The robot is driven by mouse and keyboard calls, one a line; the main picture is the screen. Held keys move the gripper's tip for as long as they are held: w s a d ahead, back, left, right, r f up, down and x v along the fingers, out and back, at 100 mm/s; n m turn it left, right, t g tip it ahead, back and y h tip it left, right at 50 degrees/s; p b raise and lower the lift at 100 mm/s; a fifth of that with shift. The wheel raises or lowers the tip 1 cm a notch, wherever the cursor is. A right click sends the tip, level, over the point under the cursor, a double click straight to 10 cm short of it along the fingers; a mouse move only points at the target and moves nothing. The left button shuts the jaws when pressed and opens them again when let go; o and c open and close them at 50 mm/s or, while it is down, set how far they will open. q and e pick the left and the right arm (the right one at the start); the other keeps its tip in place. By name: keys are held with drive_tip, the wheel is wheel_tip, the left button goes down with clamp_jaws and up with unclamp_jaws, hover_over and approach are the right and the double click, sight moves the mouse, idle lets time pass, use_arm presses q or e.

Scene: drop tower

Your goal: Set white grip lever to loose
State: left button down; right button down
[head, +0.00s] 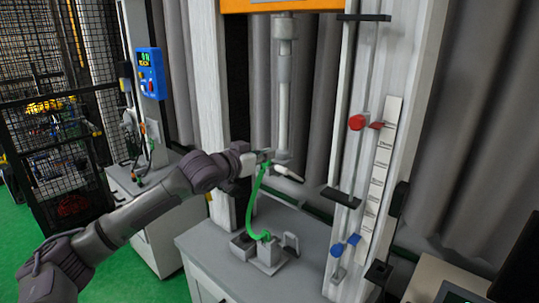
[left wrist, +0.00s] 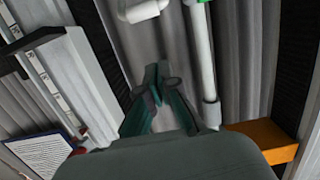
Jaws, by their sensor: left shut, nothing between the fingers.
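The white grip lever (head: 288,172) sticks out to the right at the lower end of the white vertical rod (head: 284,110) in the head view. In the left wrist view a white rounded piece that looks like the lever (left wrist: 141,10) is at the top edge, beyond my fingertips. My left gripper (head: 263,157) is beside the rod's lower end, just left of the lever; its fingers (left wrist: 157,78) are shut and empty. I cannot tell whether they touch the rod or lever. My right gripper is not in view.
A green hose (head: 254,205) hangs close below my left gripper down to a grey block (head: 268,257) on the grey cabinet. A rail with a red clamp (head: 356,122) and a blue clamp (head: 337,250) stands at right. An orange box (head: 280,5) is above.

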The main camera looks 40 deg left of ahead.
use_arm(q)
drive_tip(key=p, duration=0.3)
hover_over(280, 171)
drive_tip(key=w, duration=0.2)
drive_tip(key=shift+s+d+f, duration=0.1)
drive_tip(key=shift+d+f, duration=0.05)
drive_tip(key=shift+f, duration=0.2)
drive_tip(key=shift+s+f, duration=0.25)
drive_tip(key=shift+f, duration=0.75)
drive_tip(key=shift+s+f+p, duration=0.55)
drive_tip(key=shift+s+f, duration=0.1)
drive_tip(key=shift+f, duration=0.3)
